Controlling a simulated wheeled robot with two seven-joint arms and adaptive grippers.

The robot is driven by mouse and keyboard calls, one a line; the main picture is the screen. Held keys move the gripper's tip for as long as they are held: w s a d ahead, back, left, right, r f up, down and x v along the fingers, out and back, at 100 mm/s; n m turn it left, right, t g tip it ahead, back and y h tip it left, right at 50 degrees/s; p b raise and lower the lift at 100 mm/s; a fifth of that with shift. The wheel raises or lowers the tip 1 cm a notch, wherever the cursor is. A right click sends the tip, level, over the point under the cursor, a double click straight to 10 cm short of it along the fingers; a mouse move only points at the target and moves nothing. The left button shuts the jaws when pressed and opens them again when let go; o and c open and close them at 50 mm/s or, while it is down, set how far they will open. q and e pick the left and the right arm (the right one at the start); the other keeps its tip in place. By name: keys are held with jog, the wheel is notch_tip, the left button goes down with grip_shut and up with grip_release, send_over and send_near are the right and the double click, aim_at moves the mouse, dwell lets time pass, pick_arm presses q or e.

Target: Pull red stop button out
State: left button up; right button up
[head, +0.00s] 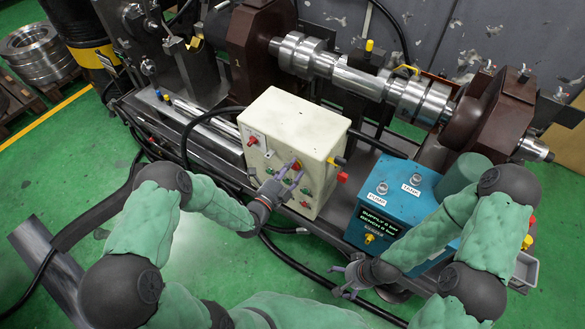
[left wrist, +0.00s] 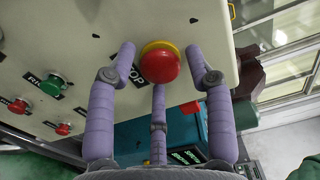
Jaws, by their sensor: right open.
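The red stop button (left wrist: 160,66) has a round domed head over a yellow collar, with a partly hidden "STOP" label beside it. It is on the face of the cream control box (head: 300,118). In the head view the button (head: 297,165) shows small by my left fingertips. My left gripper (left wrist: 163,58) is open, its purple fingers spread apart on either side of the button and a third finger below it. I see gaps between the side fingers and the button. My right gripper (head: 344,282) is open and empty, low in front of the blue unit.
Green (left wrist: 50,86) and red (left wrist: 19,105) buttons share the panel. A blue hydraulic unit (head: 393,195) stands right of the box. A steel shaft fixture (head: 350,78) is behind. Black hoses (head: 290,262) run along the green floor.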

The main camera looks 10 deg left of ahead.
pick_arm(q)
jog(key=c, duration=0.6)
jog(key=shift+s+a, duration=0.15)
jog(key=shift+s, duration=0.25)
jog(key=o, duration=1.1)
